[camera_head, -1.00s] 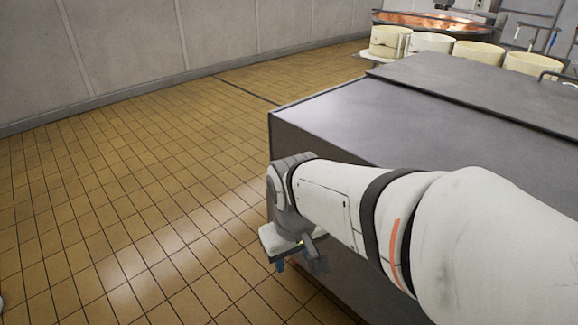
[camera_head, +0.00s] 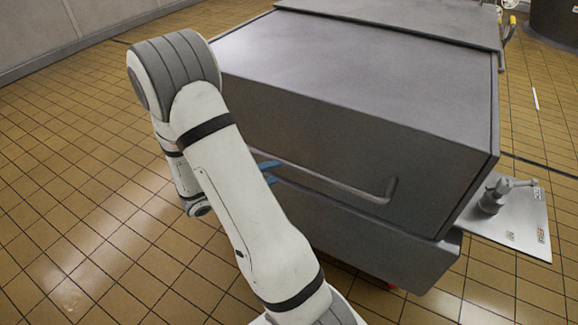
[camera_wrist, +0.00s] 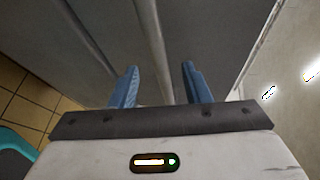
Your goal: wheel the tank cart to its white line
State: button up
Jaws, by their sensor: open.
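The tank cart (camera_head: 360,90) is a large dark grey box with a flat lid, in the middle of the head view. A bar handle (camera_head: 345,188) runs along its near side, and it also shows in the wrist view (camera_wrist: 150,40). My gripper (camera_head: 267,172) is at the left part of this handle, mostly hidden behind my arm. In the wrist view my gripper (camera_wrist: 160,80) is open, with one blue finger on each side of the bar. I cannot tell whether either finger touches it. A short white line (camera_head: 535,98) lies on the floor beyond the cart's right side.
A light plate (camera_head: 530,225) with a grey fitting (camera_head: 495,195) lies at the cart's right. A dark round vat (camera_head: 545,20) stands at the far right. Tiled floor (camera_head: 70,190) is clear on the left, up to the grey wall (camera_head: 30,35).

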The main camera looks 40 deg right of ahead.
aim_at(287, 167)
jog(key=shift+w+d+f+n, duration=0.35)
jog(key=shift+d+f+n, duration=0.1)
jog(key=shift+n, duration=0.15)
jog(key=b+x, duration=0.1)
jog(key=x, duration=0.6)
jog(key=shift+w+r, duration=0.1)
grip_shut()
